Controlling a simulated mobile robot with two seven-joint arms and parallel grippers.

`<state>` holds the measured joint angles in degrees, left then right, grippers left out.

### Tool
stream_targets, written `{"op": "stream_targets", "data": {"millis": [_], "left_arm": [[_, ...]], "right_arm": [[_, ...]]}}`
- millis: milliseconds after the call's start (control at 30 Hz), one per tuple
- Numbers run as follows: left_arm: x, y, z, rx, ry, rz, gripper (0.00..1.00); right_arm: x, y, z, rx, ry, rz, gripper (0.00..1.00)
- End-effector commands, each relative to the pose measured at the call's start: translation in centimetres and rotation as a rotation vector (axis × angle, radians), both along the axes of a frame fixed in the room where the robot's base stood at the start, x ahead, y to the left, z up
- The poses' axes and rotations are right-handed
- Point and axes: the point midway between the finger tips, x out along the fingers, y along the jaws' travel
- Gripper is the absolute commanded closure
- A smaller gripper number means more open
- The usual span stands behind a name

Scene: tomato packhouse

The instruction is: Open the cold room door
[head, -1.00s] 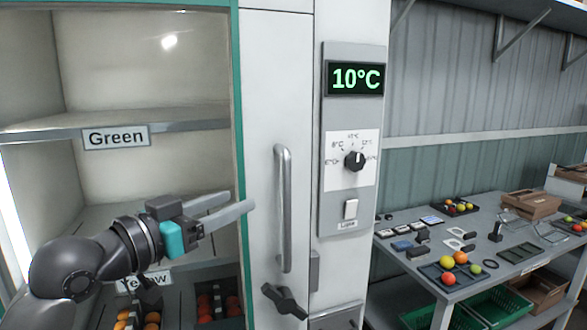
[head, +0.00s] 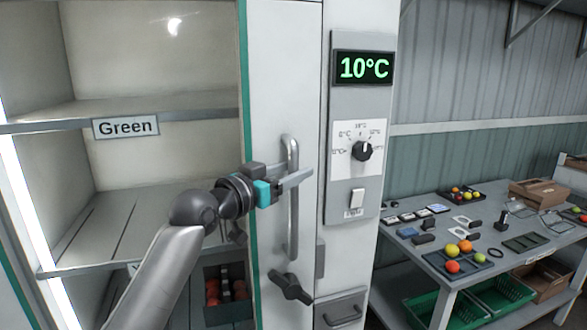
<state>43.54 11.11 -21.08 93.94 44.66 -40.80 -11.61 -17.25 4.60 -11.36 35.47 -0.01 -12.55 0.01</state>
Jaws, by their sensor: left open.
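The cold room front has a white panel (head: 279,70) with a vertical metal bar handle (head: 291,225). A dark turn latch (head: 290,287) sits below the handle, slanting down to the right. My left gripper (head: 296,177) is open at the upper part of the handle, its fingers pointing right across the bar. The gripper hides part of the bar, and I cannot tell whether the bar lies between the fingers. My right gripper is not in view.
Left of the panel is a green-edged shelf bay with a "Green" label (head: 126,127). A table (head: 448,275) with tomatoes and small items stands further right.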

Motion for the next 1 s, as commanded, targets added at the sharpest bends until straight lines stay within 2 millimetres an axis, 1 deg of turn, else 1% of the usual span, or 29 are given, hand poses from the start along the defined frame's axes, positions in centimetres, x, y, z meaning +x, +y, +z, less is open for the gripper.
{"op": "stream_targets", "data": {"millis": [133, 467, 567, 900, 1000], "left_arm": [[0.61, -0.53, 0.02, -0.001, 0.001, 0.000, 0.43], [0.78, -0.65, 0.00, 0.000, 0.000, 0.000, 0.43], [0.77, -0.65, 0.00, 0.000, 0.000, 0.000, 0.52], [0.77, -0.63, -0.01, 0.000, 0.000, 0.000, 0.90], [0.77, -0.63, -0.01, 0.000, 0.000, 0.000, 1.00]], "right_arm": [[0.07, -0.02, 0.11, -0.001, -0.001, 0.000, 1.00], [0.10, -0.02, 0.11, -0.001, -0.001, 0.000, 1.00], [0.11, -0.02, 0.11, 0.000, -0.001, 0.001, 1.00], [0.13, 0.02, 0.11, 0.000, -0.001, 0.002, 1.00], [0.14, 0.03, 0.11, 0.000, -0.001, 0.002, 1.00]]}}
